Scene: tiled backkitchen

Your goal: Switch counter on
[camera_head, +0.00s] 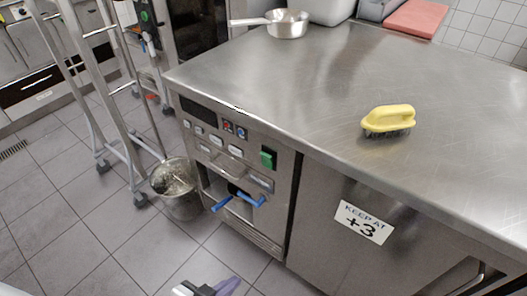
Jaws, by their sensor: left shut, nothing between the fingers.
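The steel counter (300,80) fills the middle and right of the head view. Its front control panel, at the left end, has a dark display (198,111), several small pale buttons, a red switch (228,127), a blue switch (241,132) and a green switch (267,158). Whether any switch is on cannot be told. Two blue handles (222,203) stick out lower on the panel. My left gripper (203,289) shows partly at the bottom edge, shut and empty, below and apart from the panel. My right gripper is out of view.
A yellow brush (388,119) and a steel pan (286,22) are on the countertop. A metal bucket (176,187) and a wheeled rack (107,100) stand left of the counter. A "KEEP AT +3" label (362,222) is on its door. The tiled floor (85,235) at lower left is clear.

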